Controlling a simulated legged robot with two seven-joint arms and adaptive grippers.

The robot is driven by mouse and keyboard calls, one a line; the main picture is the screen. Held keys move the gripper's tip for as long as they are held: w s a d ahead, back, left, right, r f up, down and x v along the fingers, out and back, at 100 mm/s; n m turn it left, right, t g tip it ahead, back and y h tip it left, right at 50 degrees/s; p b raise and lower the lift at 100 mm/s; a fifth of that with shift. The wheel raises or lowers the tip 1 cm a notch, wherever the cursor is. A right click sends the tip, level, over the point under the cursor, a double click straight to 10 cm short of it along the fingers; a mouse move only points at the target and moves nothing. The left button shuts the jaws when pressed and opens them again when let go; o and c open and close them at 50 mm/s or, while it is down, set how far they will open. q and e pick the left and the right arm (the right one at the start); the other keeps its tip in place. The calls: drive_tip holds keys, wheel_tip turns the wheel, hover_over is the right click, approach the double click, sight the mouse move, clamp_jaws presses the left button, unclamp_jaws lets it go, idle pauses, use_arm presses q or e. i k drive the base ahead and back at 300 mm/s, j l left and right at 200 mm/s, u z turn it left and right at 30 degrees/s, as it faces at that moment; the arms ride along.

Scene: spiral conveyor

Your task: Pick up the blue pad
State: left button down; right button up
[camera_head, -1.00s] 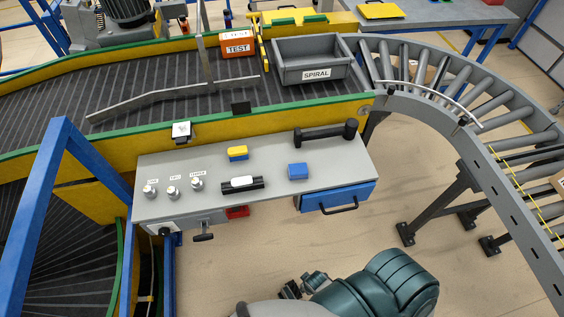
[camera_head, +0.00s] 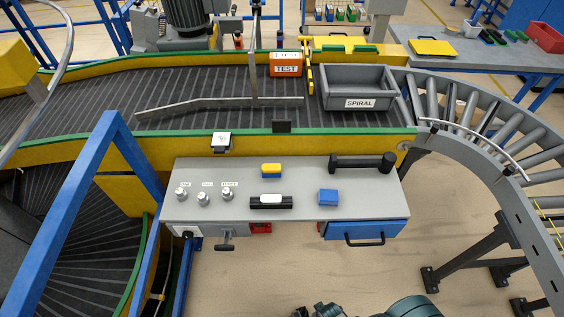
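A small blue pad (camera_head: 328,197) lies on the right part of the grey control panel top (camera_head: 300,212), with nothing touching it. Another small block, yellow on top with blue below (camera_head: 271,171), lies further back and left on the same panel. My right gripper (camera_head: 322,310) shows only in part at the bottom edge, below and well apart from the blue pad. Its fingers are too cut off to tell whether they are open or shut. My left gripper is out of the picture.
A black bar (camera_head: 362,163) lies behind the blue pad. A black holder with a white piece (camera_head: 271,201) is to its left, and several knobs (camera_head: 204,198) are further left. A blue drawer (camera_head: 366,232) hangs below the panel. A grey SPIRAL bin (camera_head: 357,88) stands on the conveyor.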

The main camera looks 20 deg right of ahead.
sight(326, 197)
drive_tip(key=k+l+u, duration=0.2)
drive_tip(key=l, duration=0.2)
drive_tip(key=l+u, duration=0.2)
drive_tip(key=l, duration=0.25)
drive_tip(key=k+l+u, duration=0.1)
drive_tip(key=l+u, duration=0.15)
drive_tip(key=k+l+u, duration=0.2)
drive_tip(key=l, duration=0.25)
drive_tip(key=k+l+u, duration=0.2)
drive_tip(key=l, duration=0.15)
